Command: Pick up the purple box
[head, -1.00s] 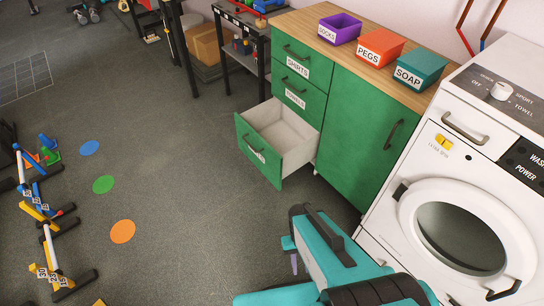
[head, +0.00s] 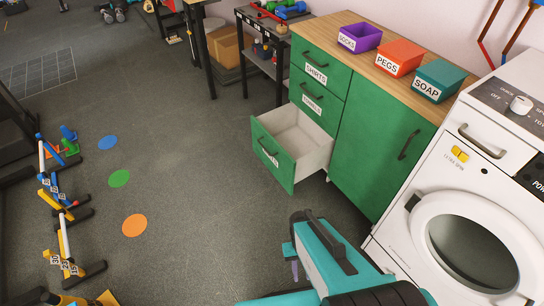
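The purple box (head: 360,37), labelled SOCKS, stands upright on the wooden top of the green cabinet, near its left end. It is open at the top and looks empty. My teal and black arm shows at the bottom centre, well in front of the cabinet and far below the box. A small grey part of my gripper (head: 295,270) may show at the arm's left edge; its fingers are not clear, so I cannot see whether it is open or shut. Nothing touches the purple box.
An orange PEGS box (head: 399,58) and a teal SOAP box (head: 440,82) stand right of the purple box. The cabinet's lowest drawer (head: 280,160) is pulled open into the room. A white washing machine (head: 385,225) stands at right.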

